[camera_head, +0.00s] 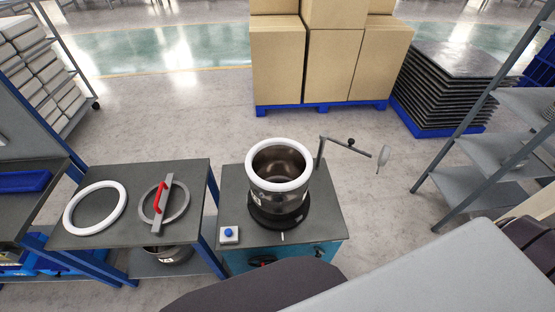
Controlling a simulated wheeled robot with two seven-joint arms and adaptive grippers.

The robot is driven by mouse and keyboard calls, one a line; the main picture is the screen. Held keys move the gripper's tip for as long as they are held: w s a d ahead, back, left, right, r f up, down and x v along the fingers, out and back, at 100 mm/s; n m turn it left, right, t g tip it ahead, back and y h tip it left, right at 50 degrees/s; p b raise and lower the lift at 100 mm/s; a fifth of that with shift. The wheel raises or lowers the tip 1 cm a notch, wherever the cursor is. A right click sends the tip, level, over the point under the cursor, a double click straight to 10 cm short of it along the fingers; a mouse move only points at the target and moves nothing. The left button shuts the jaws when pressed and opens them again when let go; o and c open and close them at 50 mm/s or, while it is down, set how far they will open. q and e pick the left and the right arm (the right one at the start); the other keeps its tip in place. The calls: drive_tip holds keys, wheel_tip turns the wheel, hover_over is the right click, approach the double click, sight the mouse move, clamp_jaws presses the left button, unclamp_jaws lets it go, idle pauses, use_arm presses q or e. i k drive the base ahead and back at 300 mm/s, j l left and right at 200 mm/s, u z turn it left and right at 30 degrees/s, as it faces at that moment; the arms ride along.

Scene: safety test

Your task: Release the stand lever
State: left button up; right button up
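The stand (322,228) is a dark-topped block with teal sides at the centre. A steel pot (279,197) with a thick white rim ring sits on a black round base on it. A grey post (320,152) rises at the stand's back right. From it a bar (338,144) reaches right, with a black knob (351,142) and a pale disc (384,155) at its end. Black handles (263,261) show on the stand's front, partly hidden at the bottom. I cannot tell which part is the stand lever. Neither gripper is in view.
A side table (190,172) at the left holds a white ring (95,207) and a metal ring with a red handle (160,197). A blue button box (229,235) sits on the stand. Shelving (480,150) stands right; boxes (290,60) stand behind. The floor right of the stand is clear.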

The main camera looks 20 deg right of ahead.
sight(318, 251)
drive_tip(key=k+l+z, duration=0.15)
drive_tip(key=k+z, duration=0.15)
drive_tip(key=z, duration=0.2)
drive_tip(key=k+l+z, duration=0.2)
drive_tip(key=z, duration=0.3)
drive_tip(key=k+l, duration=0.05)
drive_tip(key=k, duration=0.05)
